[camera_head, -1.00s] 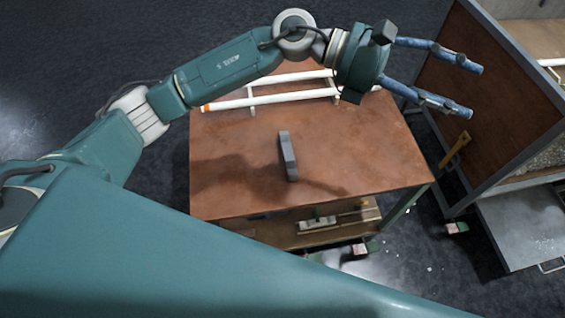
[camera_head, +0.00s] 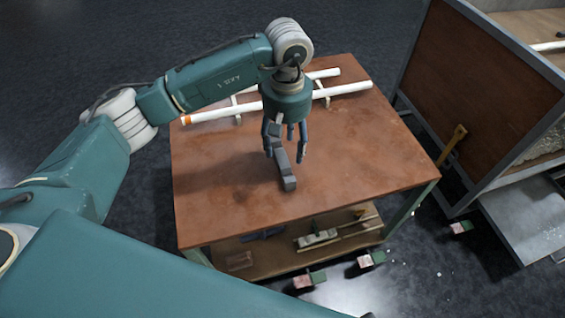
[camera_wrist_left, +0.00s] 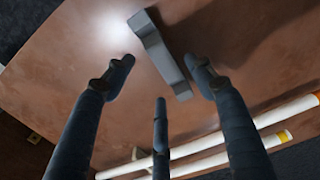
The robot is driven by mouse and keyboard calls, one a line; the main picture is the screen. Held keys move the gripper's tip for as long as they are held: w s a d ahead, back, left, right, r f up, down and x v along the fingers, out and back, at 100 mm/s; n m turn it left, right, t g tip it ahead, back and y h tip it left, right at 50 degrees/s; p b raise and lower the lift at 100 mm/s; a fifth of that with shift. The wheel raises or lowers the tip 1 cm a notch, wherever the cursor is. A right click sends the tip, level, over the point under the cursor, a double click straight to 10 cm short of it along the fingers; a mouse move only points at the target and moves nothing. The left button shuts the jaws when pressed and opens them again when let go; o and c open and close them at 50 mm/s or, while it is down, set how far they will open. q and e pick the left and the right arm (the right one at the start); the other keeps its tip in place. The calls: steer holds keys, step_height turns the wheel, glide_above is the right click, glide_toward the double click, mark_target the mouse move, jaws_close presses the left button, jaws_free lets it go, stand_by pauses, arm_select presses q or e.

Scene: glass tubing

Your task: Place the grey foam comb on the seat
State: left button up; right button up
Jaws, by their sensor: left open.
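The grey foam comb (camera_head: 287,176) is a narrow grey bar on the brown tabletop (camera_head: 226,198). My left gripper (camera_head: 285,156) points down over the comb, with its fingers spread and hiding part of it. In the left wrist view the comb (camera_wrist_left: 160,52) lies ahead of and between the open fingertips (camera_wrist_left: 160,72); I see no grip on it. I cannot tell whether the fingers reach down beside it. I cannot make out which part is the seat. My right gripper is not in view.
Two white tubes (camera_head: 345,89) lie along the table's back edge on small supports. A lower shelf (camera_head: 352,238) holds small items. A brown-panelled bin (camera_head: 470,90) stands at right, and small blocks (camera_head: 371,259) lie on the floor. The tabletop's front is clear.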

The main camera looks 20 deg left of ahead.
mark_target(285, 158)
arm_select(q)
steer(key=shift+s+f, duration=0.1)
steer(key=shift+f, duration=2.7)
steer(key=c, duration=1)
steer(key=shift+c, duration=0.6)
steer(key=shift+m, duration=0.3)
steer(key=r, duration=1)
steer(key=shift+s+d+r, duration=0.15)
steer(key=shift+d, duration=0.25)
steer(key=s+d+r+m, duration=0.6)
steer(key=s+r, duration=0.5)
steer(key=s, duration=0.1)
steer(key=shift+s+d+r, duration=0.25)
steer(key=shift+s+d, duration=0.05)
steer(key=shift+d, duration=0.1)
